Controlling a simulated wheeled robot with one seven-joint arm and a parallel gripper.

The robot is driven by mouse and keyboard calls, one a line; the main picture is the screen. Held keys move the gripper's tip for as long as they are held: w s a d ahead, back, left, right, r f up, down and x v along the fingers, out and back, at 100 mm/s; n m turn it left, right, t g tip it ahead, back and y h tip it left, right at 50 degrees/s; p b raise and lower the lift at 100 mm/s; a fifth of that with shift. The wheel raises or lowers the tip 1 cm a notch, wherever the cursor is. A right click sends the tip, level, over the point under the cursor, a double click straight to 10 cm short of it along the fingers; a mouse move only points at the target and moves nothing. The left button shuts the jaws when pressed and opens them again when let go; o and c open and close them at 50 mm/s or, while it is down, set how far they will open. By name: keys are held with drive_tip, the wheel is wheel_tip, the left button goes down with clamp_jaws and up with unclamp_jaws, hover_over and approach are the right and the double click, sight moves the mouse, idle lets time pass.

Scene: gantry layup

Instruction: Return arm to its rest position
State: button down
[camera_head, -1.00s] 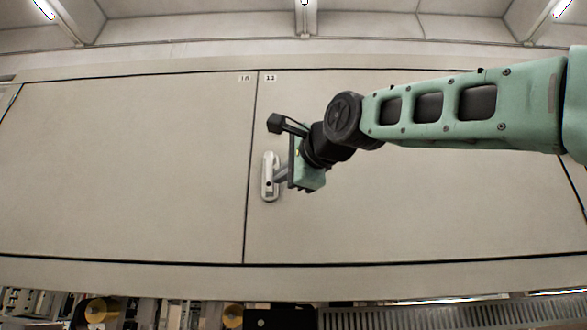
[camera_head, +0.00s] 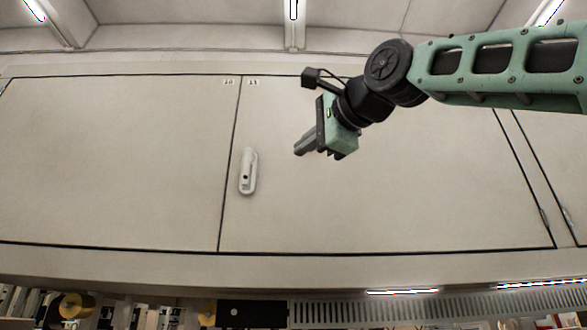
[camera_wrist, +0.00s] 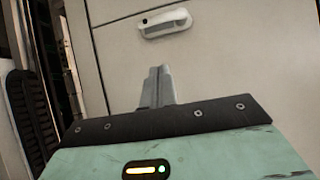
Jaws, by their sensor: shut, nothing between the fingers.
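My gripper (camera_head: 299,149) is in front of the right cabinet door, its fingers pointing left and down. The fingers are closed together with nothing between them, as the wrist view (camera_wrist: 160,72) also shows. The gripper is to the right of the white door handle (camera_head: 248,172) and apart from it. The handle stands upright on the door near its left edge, and it also shows in the wrist view (camera_wrist: 165,23). My arm reaches in from the upper right.
The right cabinet door (camera_head: 370,200) and the left cabinet door (camera_head: 110,160) look shut, with a narrow dark seam between them. Below the cabinet are a slatted vent (camera_head: 400,310) and a yellow reel (camera_head: 70,306). The space around my gripper looks clear.

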drive_tip(key=shift+s+d, duration=0.15)
drive_tip(key=shift+s, duration=0.1)
drive_tip(key=a+f+n+g+h, duration=0.1)
drive_tip(key=a+f+n+g, duration=0.15)
drive_tip(key=f, duration=1.05)
drive_tip(key=s+a+f+n+g+h, duration=0.1)
drive_tip(key=f+n+g, duration=0.25)
drive_tip(key=f, duration=0.95)
drive_tip(key=a+f+n+g+h, duration=0.2)
drive_tip(key=f+n, duration=0.2)
drive_tip(key=f, duration=0.8)
drive_tip(key=s+d+f+n+g+h, duration=0.1)
drive_tip(key=s+d+f+n+g, duration=0.1)
drive_tip(key=s+f, duration=0.5)
drive_tip(key=s+d+f+n+g+h, duration=0.2)
drive_tip(key=s+d+f, duration=0.4)
drive_tip(key=f, duration=0.7)
drive_tip(key=s+d+f+n+g+h, duration=0.2)
drive_tip(key=s+d+f+n, duration=0.3)
drive_tip(key=f, duration=0.5)
drive_tip(key=s+d+g, duration=0.1)
drive_tip(key=s, duration=0.1)
drive_tip(key=shift+s+n, duration=0.3)
drive_tip(key=shift+s, duration=0.05)
